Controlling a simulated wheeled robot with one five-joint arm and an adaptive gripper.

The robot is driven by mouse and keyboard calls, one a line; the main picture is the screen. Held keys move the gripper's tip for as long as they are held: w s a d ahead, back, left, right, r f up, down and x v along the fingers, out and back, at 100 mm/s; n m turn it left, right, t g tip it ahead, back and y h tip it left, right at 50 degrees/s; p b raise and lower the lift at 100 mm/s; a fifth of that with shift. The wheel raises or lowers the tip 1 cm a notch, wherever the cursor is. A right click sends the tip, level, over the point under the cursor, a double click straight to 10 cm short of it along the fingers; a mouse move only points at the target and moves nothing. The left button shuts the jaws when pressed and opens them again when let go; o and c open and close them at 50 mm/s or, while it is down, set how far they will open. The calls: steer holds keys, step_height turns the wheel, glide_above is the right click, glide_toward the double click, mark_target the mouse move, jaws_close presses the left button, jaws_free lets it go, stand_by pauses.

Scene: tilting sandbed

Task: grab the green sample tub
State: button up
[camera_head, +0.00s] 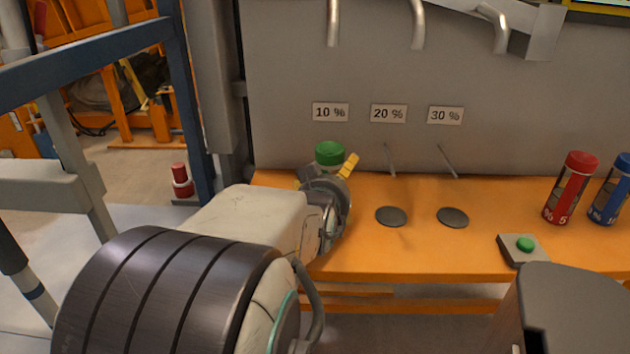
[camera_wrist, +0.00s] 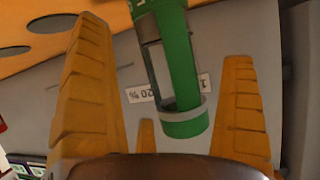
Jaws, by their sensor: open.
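The green sample tub shows its green lid (camera_head: 329,153) in the head view, at the bench's left end below the 10 % label. My gripper (camera_head: 333,180) is in front of the tub and hides its lower part. A yellow finger shows just right of the lid. In the wrist view, which is upside down, the green tub (camera_wrist: 178,70) shows between the yellow fingers of my open gripper (camera_wrist: 165,50). There is a gap to the left finger and a smaller one to the right. I see no finger touching the tub.
Two dark round discs (camera_head: 391,216) (camera_head: 452,217) lie on the orange bench (camera_head: 480,190). A red tub (camera_head: 572,188), a blue tub (camera_head: 610,190) and a green button box (camera_head: 523,248) are at the right. A grey wall (camera_head: 540,120) with bent pipes stands behind. A blue frame (camera_head: 185,100) stands left.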

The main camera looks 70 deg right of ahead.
steer(key=shift+x, duration=2.05)
steer(key=c, duration=1.2)
steer(key=shift+o, duration=0.2)
